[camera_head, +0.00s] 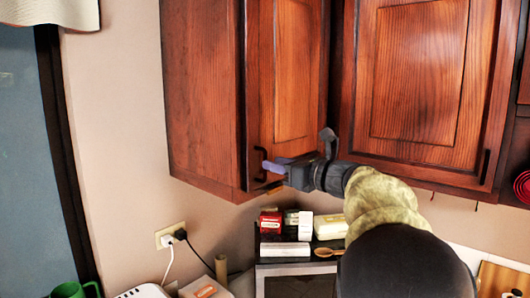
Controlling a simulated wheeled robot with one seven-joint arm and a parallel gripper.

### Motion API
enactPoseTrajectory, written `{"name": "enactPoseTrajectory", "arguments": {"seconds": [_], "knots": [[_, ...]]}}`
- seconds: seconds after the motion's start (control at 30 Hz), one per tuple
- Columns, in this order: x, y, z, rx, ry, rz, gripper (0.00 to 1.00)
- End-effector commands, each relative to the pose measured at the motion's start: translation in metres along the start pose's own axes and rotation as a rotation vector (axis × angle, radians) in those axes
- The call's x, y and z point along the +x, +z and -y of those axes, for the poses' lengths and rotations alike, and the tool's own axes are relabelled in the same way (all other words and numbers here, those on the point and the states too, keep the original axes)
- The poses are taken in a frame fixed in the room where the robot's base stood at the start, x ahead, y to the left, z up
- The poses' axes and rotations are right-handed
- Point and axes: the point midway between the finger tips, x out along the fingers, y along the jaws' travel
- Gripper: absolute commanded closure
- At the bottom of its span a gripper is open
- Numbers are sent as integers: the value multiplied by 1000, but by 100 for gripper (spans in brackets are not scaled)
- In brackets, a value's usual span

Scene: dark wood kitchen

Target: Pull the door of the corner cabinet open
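The corner cabinet is the reddish-brown wooden wall cabinet at the upper middle, with a plain side panel on its left. Its narrow panelled door (292,75) looks flush with the frame. A dark upright handle (256,163) is at the door's lower left. My gripper (270,169) reaches in from the right, with a pale purple fingertip just right of the handle. The fingers are small and seen from behind, so I cannot tell whether they touch the handle or how far apart they are.
A wider cabinet door (420,75) with its own dark handle (483,166) is on the right. Below are small boxes (285,224), a wooden spoon (328,252) and a wall outlet (170,235). A green mug (72,290) is at the lower left. Bare wall lies left of the cabinet.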

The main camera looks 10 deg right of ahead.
Motion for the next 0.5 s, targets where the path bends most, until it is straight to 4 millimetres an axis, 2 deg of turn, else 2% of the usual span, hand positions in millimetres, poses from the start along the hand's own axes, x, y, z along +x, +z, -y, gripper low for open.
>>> {"name": "enactPoseTrajectory", "arguments": {"seconds": [0.03, 0.2, 0.33, 0.5], "knots": [[10, 4, 0, 1, 2, -3, 68], [35, 3, 0, 0, 1, -2, 68], [44, 1, 0, 0, 0, 0, 68], [46, 0, 0, 0, -1, 0, 68]]}}
